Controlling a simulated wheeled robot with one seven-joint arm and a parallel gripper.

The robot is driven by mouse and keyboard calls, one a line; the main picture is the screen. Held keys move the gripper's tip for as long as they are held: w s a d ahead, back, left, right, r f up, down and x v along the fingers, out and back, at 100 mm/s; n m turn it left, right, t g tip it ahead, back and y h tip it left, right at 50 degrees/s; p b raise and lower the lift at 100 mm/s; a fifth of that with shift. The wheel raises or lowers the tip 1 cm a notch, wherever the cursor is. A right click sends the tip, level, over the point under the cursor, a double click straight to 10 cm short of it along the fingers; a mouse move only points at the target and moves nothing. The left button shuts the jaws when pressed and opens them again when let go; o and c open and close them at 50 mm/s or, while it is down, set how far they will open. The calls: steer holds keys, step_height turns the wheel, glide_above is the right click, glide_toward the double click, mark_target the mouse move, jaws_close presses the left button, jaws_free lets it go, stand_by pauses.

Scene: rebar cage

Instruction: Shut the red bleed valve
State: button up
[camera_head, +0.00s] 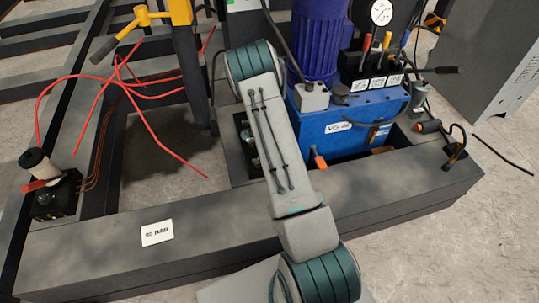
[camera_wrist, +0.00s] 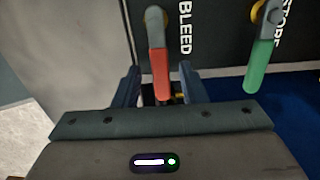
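The red bleed valve lever (camera_wrist: 159,72) hangs down from a pivot on a dark panel marked BLEED in the wrist view. It has a grey upper part and a red lower part. My gripper (camera_wrist: 160,90) is open, with one finger on each side of the lever's lower end. A gap shows on both sides; I cannot tell how deep the lever sits between the fingers. In the head view my gripper is hidden, and I cannot pick out the bleed lever for certain.
A green lever (camera_wrist: 260,65) hangs right of the bleed lever. In the head view, a blue pump unit (camera_head: 345,125) stands behind my arm. A valve with a red lever (camera_head: 40,183) and loose red hoses (camera_head: 140,110) lie left. A dark beam (camera_head: 100,245) crosses the front.

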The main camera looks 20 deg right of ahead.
step_height(320, 180, up, 14)
steer(key=p, duration=0.3)
stand_by(0.7)
steer(key=s+a+r+n+p, duration=0.3)
steer(key=r+p, duration=0.1)
steer(key=r, duration=0.6)
steer(key=s+a+r+n+t+y+p, duration=0.1)
steer(key=s+a+r+n+p, duration=0.25)
steer(key=r, duration=0.65)
steer(key=s+a+r+n+p, duration=0.3)
steer(key=r+p, duration=0.1)
steer(key=r, duration=0.6)
steer(key=s+a+r+n+t+p, duration=0.1)
steer(key=s+a+r+n+p, duration=0.1)
steer(key=s+r+n+p, duration=0.3)
steer(key=s+a+r+n+h+p, duration=0.1)
steer(key=s+a+r+n+p, duration=0.2)
steer(key=s+r, duration=0.9)
steer(key=shift+s+n+t+p, duration=0.25)
steer(key=shift+n+t+p, duration=0.15)
steer(key=shift+n+p, duration=0.65)
steer(key=shift+d, duration=0.1)
